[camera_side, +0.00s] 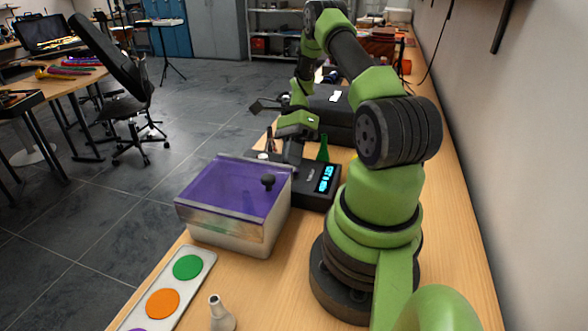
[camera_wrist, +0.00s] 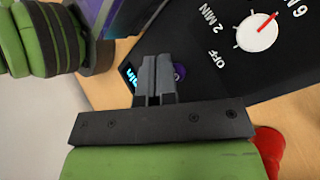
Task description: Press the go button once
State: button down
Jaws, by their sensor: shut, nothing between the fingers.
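A black instrument (camera_side: 316,190) with a lit cyan display stands on the bench behind the purple-lidded box. In the wrist view, its black top (camera_wrist: 225,62) carries a white dial with a red pointer, marked OFF and 2 MIN. A round purple button (camera_wrist: 180,72) on it shows just right of my fingertips and is partly hidden by them; I cannot read a "go" label. My gripper (camera_wrist: 157,62) is shut and empty, its fingers over the instrument between display and button. In the side view my gripper (camera_side: 290,160) points down at the instrument; contact cannot be told.
A box with a purple lid (camera_side: 235,187) and black knob stands in front of the instrument. A pale panel with green (camera_side: 188,267), orange (camera_side: 163,303) and purple discs lies at the bench's front left. A white flask (camera_side: 221,314) and a green cone (camera_side: 322,149) stand nearby.

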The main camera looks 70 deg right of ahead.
jog(key=shift+f, duration=0.35)
dwell(0.6)
jog(key=shift+r, duration=0.8)
jog(key=shift+r, duration=2.5)
